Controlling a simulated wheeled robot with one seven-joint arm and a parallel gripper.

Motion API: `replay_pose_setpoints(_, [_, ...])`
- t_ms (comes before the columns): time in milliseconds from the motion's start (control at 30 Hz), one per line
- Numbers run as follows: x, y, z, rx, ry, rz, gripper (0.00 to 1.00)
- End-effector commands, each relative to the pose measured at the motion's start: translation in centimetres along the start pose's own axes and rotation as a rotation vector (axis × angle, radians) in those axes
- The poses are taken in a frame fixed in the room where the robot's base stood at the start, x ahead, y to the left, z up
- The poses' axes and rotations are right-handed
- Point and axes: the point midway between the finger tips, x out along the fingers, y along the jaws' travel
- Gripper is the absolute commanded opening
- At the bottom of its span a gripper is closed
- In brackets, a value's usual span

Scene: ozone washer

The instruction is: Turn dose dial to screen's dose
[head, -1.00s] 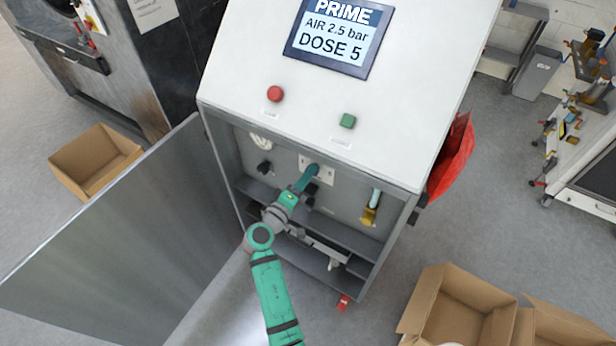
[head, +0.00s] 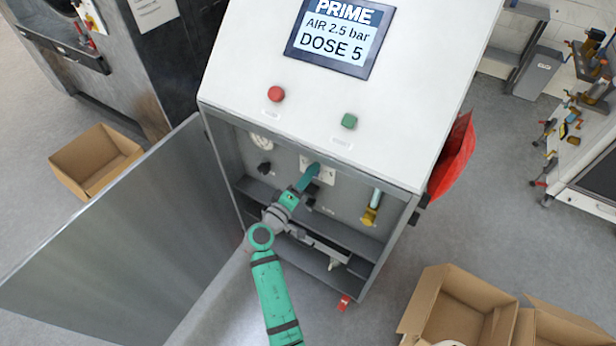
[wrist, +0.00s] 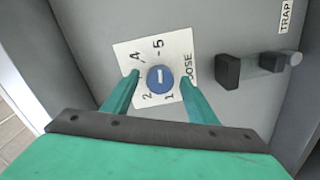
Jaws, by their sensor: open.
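The screen (head: 333,37) on the sloped top reads PRIME, AIR 2.5 bar, DOSE 5. The dose dial (wrist: 160,79) is a round blue knob with a short white mark, on a white plate (wrist: 128,58) with numbers and the word DOSE. In the wrist view the mark stands nearly upright, on the side of the 5. My gripper (wrist: 160,77) is open, one teal finger on each side of the dial, with what looks like a small gap. In the head view my gripper (head: 311,172) is at the plate (head: 328,175) and hides the dial.
The cabinet door (head: 110,235) stands open at left. A yellow-handled valve (head: 370,212) hangs right of my gripper inside the cabinet. A dark knob (wrist: 230,72) and a TRAP label (wrist: 286,15) are right of the dial. A red button (head: 276,94) and green button (head: 349,121) sit above.

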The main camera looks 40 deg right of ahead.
Motion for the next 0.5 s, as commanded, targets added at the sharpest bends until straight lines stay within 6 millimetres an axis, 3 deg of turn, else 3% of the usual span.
replay_pose_setpoints(167, [-2.1, -0.1, 0.0, -0.002, 0.002, -0.001, 0.53])
replay_pose_setpoints(500, [-8.2, -0.1, 0.0, -0.001, 0.002, -0.002, 0.53])
